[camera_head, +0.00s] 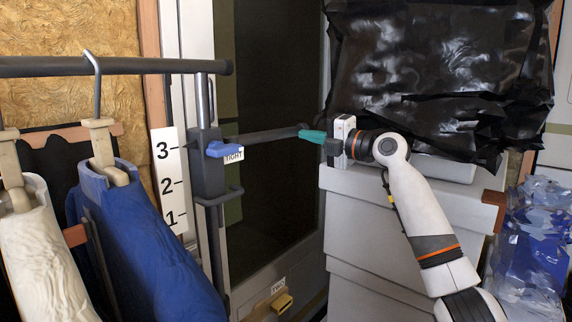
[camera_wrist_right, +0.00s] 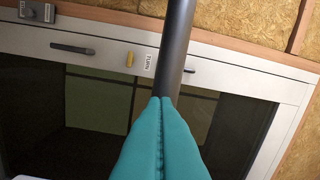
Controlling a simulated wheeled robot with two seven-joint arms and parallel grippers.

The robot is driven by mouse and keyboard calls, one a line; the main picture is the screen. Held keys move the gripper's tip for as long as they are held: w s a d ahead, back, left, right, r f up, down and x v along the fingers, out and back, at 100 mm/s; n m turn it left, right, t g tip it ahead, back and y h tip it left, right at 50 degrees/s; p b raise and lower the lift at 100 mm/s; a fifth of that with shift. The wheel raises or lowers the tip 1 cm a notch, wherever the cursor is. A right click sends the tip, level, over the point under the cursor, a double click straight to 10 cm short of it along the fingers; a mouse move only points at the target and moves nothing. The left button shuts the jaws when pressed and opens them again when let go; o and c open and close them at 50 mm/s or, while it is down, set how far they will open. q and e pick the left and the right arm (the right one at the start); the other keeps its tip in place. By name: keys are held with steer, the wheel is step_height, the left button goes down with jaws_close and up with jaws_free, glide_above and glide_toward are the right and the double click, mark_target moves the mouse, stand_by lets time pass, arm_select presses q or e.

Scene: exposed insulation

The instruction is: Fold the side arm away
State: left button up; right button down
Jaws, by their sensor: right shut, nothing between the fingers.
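The side arm (camera_head: 268,136) is a dark grey bar. It sticks out to the right from the dark bracket (camera_head: 207,165) on the garment rack's post, in front of the dark glass door. A blue lever (camera_head: 222,150) with a label reading "TIGHT" sits on the bracket. My right gripper (camera_head: 303,135) has teal fingers, shut and empty, at the side arm's free end; I cannot tell whether they touch. In the right wrist view the shut fingertips (camera_wrist_right: 161,100) overlap a dark bar (camera_wrist_right: 178,45), seemingly the side arm. My left gripper is not in view.
The rack's top rail (camera_head: 110,66) holds hangers with a blue garment (camera_head: 150,250) and a cream garment (camera_head: 40,260) at the left. A white numbered scale (camera_head: 168,180) stands beside the post. White boxes (camera_head: 375,240) under black plastic (camera_head: 440,70) stand at the right.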

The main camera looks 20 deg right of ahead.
steer(key=shift+w+a, duration=0.1)
steer(key=shift+w, duration=0.45)
steer(key=shift+s, duration=0.1)
steer(key=b+v, duration=0.3)
steer(key=v, duration=0.9)
